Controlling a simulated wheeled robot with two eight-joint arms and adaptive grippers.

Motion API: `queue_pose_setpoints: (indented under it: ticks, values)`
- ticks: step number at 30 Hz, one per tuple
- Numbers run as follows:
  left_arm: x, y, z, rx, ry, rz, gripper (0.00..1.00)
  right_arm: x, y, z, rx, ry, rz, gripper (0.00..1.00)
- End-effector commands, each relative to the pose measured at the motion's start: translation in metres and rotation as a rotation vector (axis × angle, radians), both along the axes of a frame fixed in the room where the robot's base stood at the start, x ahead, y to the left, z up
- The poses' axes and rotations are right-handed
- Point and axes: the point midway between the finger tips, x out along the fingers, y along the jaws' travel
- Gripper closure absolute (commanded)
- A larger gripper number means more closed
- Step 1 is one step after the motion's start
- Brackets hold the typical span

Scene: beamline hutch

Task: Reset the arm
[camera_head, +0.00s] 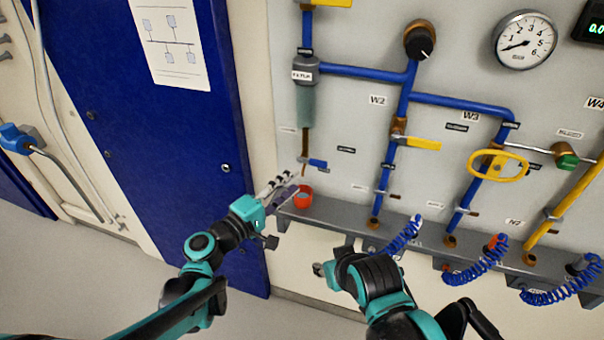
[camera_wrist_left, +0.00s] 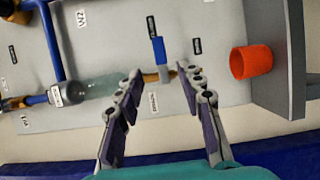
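My left gripper (camera_head: 285,190) is in front of the lower left of the pipe panel, close to the red cup. In the left wrist view its two fingers (camera_wrist_left: 160,80) stand apart with nothing held between them. The thin brown outlet pipe and its blue-handled valve (camera_wrist_left: 160,52) show beyond the fingers; the valve is also in the head view (camera_head: 317,163). My right arm is low in the middle of the head view, below the ledge. The right wrist (camera_head: 365,275) shows, but its fingertips are hidden.
An orange-red cup (camera_head: 302,197) stands on the grey ledge (camera_head: 345,213) beside my left gripper. Blue coiled hoses (camera_head: 478,265) hang along the ledge. Pipes, a yellow handwheel (camera_head: 497,166) and a gauge (camera_head: 525,40) fill the panel. A blue door (camera_head: 160,130) is at left; the floor below it is clear.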

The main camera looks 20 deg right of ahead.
Motion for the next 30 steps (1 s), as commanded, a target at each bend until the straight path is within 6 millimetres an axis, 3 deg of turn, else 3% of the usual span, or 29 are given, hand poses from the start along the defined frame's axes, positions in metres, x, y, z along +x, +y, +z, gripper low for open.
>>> queue_pose_setpoints:
  ticks: [4,19,23,26,30]
  values:
    - [-0.006,0.01,0.0,0.0,0.0,0.0,0.62,0.0,0.0,0.0,0.0,0.0,0.0,0.6]
    - [-0.008,0.011,0.0,0.001,0.0,-0.001,0.62,0.0,0.0,0.0,0.0,0.0,0.0,0.6]
    - [-0.013,0.017,-0.002,0.068,-0.016,0.003,0.62,0.0,0.0,0.0,0.0,0.0,0.0,0.6]
    - [-0.026,0.033,-0.011,0.218,-0.047,0.007,0.62,0.0,0.0,0.0,0.0,0.0,0.0,0.6]
    - [-0.055,0.078,-0.035,0.54,-0.091,0.015,0.62,0.0,0.0,0.0,0.0,0.0,0.0,0.6]
